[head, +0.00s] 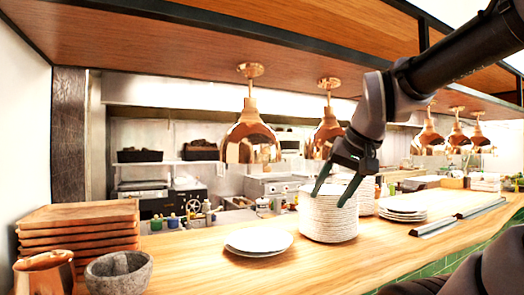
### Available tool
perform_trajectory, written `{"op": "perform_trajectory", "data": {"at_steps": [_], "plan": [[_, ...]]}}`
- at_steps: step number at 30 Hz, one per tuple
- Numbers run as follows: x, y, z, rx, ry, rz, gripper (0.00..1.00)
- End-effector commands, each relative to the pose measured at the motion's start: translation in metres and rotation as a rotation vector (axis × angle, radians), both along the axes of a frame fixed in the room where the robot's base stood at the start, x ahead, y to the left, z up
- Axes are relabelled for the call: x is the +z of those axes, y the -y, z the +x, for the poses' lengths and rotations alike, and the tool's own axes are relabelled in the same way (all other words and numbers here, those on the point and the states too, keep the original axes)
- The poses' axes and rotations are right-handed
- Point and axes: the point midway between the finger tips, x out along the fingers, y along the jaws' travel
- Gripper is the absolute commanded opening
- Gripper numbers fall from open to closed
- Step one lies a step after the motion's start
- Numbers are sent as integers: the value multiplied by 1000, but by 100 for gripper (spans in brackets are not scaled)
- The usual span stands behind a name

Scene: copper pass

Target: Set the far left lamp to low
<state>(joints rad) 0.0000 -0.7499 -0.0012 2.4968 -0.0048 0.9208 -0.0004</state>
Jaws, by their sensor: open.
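The far left lamp (249,137) is a copper bell-shaped heat lamp hanging on a short stem from a round copper ceiling mount (250,70). A second copper lamp (325,132) hangs to its right, partly behind my gripper. I cannot make out a switch or setting on the far left lamp. My gripper (332,193) is open and empty, its dark fingers pointing down in front of a tall plate stack. It is to the right of the far left lamp, lower in the picture and apart from it.
Several more copper lamps (457,135) hang at the right. A wooden shelf (190,42) runs overhead.

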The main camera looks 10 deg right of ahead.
Motion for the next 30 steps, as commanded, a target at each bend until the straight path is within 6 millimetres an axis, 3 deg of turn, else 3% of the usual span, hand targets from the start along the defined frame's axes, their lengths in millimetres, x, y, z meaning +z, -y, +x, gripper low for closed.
{"op": "perform_trajectory", "data": {"at_steps": [11,14,17,23,30], "plan": [[0,0,1,-1,2,-2,62],[0,5,14,-7,26,-25,62],[1,17,45,-20,90,-80,62],[7,39,139,-15,318,-229,62],[15,33,235,82,627,-333,62]]}}
